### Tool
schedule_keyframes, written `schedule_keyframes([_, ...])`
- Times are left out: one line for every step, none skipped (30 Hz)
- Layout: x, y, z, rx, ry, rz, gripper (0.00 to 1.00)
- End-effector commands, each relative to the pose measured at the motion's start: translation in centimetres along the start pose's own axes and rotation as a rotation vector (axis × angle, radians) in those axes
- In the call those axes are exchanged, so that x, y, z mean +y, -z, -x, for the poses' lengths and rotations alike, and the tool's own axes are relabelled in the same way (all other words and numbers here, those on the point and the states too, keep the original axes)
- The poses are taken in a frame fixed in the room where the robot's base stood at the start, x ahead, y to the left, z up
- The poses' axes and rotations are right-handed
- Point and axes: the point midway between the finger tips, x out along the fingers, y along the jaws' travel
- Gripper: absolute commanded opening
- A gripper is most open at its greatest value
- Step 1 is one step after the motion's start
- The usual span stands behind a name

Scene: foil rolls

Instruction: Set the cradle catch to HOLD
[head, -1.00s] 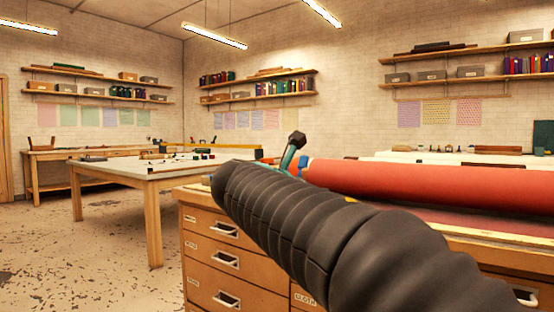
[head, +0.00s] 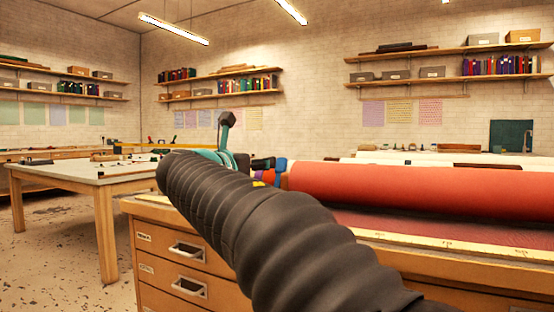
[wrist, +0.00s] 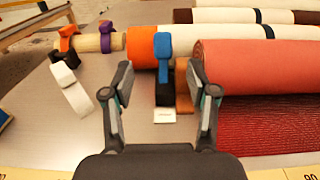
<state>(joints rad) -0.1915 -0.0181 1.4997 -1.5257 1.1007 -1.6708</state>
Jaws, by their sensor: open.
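A red foil roll (wrist: 255,70) lies on the worktop at the right of the wrist view; it also shows in the head view (head: 400,190). A blue upright lever (wrist: 163,50), with a black block (wrist: 165,94) and a brown strip (wrist: 183,88) below it, stands at the roll's left end. A small white label (wrist: 164,116) lies in front, too small to read. I cannot tell which position the catch is in. My gripper (wrist: 161,82) is open and empty, its fingers framing the black block from the near side. In the head view my arm hides most of it.
Orange (wrist: 68,38), purple (wrist: 106,36) and white (wrist: 70,84) levers or bands stand to the left and behind. More rolls (wrist: 225,30) lie behind the red one. A long table (head: 70,172) stands left.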

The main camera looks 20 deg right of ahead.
Motion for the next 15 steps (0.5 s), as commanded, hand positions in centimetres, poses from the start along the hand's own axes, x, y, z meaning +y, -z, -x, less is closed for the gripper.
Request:
schedule_keyframes([-0.2, 0.1, -1.1, 0.001, 0.007, 0.001, 0.58])
schedule_keyframes([-0.3, 0.1, -1.7, 0.001, 0.009, 0.001, 0.58])
schedule_keyframes([-0.3, 0.1, -2.5, 0.001, 0.009, 0.001, 0.58])
schedule_keyframes([-0.3, 0.1, -3.1, 0.001, 0.01, 0.001, 0.58])
schedule_keyframes([-0.4, 0.1, -3.7, 0.001, 0.01, 0.001, 0.58])
schedule_keyframes([-0.3, 0.1, -4.4, 0.001, 0.01, 0.001, 0.58])
schedule_keyframes([-0.3, 0.1, -5.0, 0.001, 0.01, 0.001, 0.58])
schedule_keyframes([-0.3, 0.1, -5.6, 0.001, 0.009, 0.001, 0.58])
schedule_keyframes([-0.3, 0.0, -6.3, 0.0, 0.009, 0.001, 0.58])
schedule_keyframes([-0.3, 0.1, -6.8, 0.0, 0.009, 0.001, 0.58])
schedule_keyframes([-0.3, 0.1, -7.4, 0.001, 0.008, 0.001, 0.58])
schedule_keyframes([-0.3, 0.0, -8.0, 0.001, 0.007, 0.0, 0.58])
schedule_keyframes([-0.3, 0.0, -8.5, 0.001, 0.007, 0.0, 0.58])
schedule_keyframes([-0.2, 0.0, -9.0, 0.001, 0.006, 0.0, 0.58])
schedule_keyframes([-0.2, 0.1, -9.5, 0.001, 0.006, 0.0, 0.58])
